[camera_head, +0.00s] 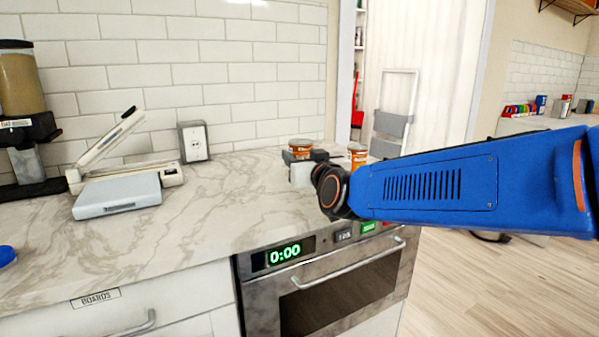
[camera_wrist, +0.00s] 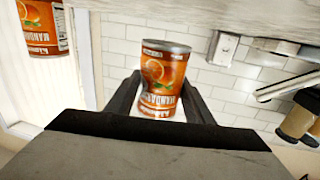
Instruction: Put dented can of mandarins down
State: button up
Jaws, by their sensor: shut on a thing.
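An orange-labelled can of mandarins (camera_wrist: 165,75) is between the two fingers of my gripper (camera_wrist: 162,100) in the wrist view, its side looking pinched in. The wrist view is upside down, so its label reads inverted. In the head view this can (camera_head: 301,144) shows its top above my gripper (camera_head: 300,160), over the far right part of the counter (camera_head: 215,215). The gripper hides its base, so I cannot tell whether it touches the counter. A second can of mandarins (camera_head: 357,150) stands to its right, partly behind my arm; it also shows in the wrist view (camera_wrist: 40,22).
A pale sealer-like device (camera_head: 120,185) and a dispenser (camera_head: 22,120) stand on the left of the counter. A wall socket (camera_head: 195,141) is behind. An oven (camera_head: 325,285) is below the counter edge. The middle of the counter is clear. A step ladder (camera_head: 393,115) stands beyond.

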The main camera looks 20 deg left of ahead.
jog(key=shift+f, duration=2.1)
jog(key=shift+f, duration=0.15)
jog(key=o, duration=1.3)
jog(key=shift+s+d, duration=0.1)
jog(key=shift+s, duration=0.05)
jog(key=v, duration=1.1)
jog(key=shift+s+d, duration=0.25)
jog(key=shift+d, duration=0.05)
